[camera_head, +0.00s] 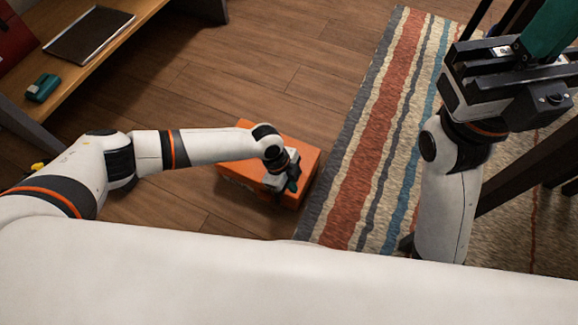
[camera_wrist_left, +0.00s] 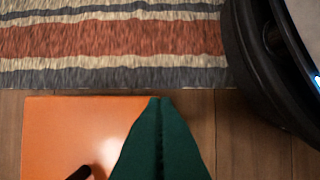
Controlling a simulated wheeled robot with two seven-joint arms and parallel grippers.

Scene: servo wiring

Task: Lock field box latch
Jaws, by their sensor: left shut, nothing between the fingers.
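The orange field box (camera_head: 306,156) sits on the wood floor beside the striped rug. It also fills the lower left of the left wrist view (camera_wrist_left: 75,125). My left gripper (camera_head: 292,188) is at the box's near right part; its green fingertips (camera_wrist_left: 160,100) are shut together, empty, and overlap the box's edge in the wrist view. I cannot tell whether they touch it. A short dark piece (camera_wrist_left: 78,173) shows over the box; I cannot make out what it is. The latch is not clearly visible. My right gripper (camera_head: 548,25) is raised at the upper right, away from the box, its fingers partly cut off.
The striped rug (camera_head: 375,130) lies right of the box. A wooden bench (camera_head: 120,40) at the upper left holds a dark flat tray (camera_head: 88,35) and a small teal object (camera_head: 43,87). Dark furniture legs stand at the right. The floor beyond the box is clear.

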